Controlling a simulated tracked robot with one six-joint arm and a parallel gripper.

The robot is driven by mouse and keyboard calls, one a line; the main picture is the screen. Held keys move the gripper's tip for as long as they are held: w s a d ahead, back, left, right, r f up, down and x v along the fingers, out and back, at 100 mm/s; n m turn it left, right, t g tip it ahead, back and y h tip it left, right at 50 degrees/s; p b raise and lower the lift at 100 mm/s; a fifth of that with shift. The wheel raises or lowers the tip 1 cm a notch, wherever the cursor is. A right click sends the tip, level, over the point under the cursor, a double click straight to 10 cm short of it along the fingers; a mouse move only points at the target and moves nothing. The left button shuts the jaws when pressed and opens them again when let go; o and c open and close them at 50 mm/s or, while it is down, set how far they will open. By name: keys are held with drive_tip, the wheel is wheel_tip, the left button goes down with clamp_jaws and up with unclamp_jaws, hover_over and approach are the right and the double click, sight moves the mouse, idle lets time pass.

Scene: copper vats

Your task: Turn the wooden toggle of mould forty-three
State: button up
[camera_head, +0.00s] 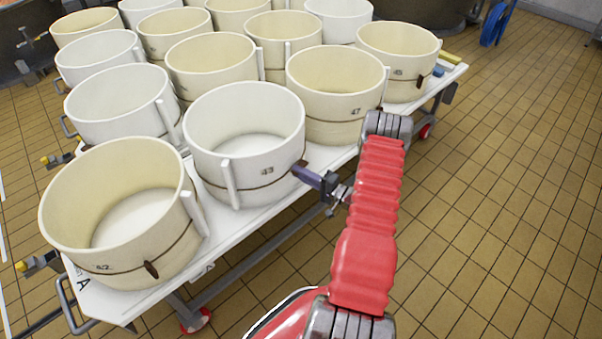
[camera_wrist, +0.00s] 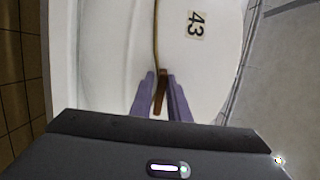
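Mould forty-three (camera_head: 262,139) is a white round tub with a dark "43" on its side, standing at the cart's near edge; its white wall fills much of the wrist view (camera_wrist: 205,75). A brown band runs round it. Its wooden toggle (camera_wrist: 161,80) sits on the band, slightly tilted along the direction of my fingers. My gripper (camera_head: 299,168) is at the wall beside the number, partly hiding the toggle in the head view. In the wrist view, its two purple fingers (camera_wrist: 161,78) lie on either side of the toggle, very close to it. Whether they press on it is unclear.
Mould 42 (camera_head: 70,225), cream, stands at the near left. Mould 47 (camera_head: 335,103) stands just behind my gripper, with its own toggle on its side. More moulds fill the white cart (camera_head: 255,199) beyond. Tiled floor (camera_head: 500,200) is free on the right.

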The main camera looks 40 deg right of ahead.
drive_tip(key=o, duration=0.4)
drive_tip(key=shift+c, duration=0.2)
drive_tip(key=shift+d+r, duration=0.1)
drive_tip(key=v, duration=1.3)
drive_tip(key=shift+s, duration=0.4)
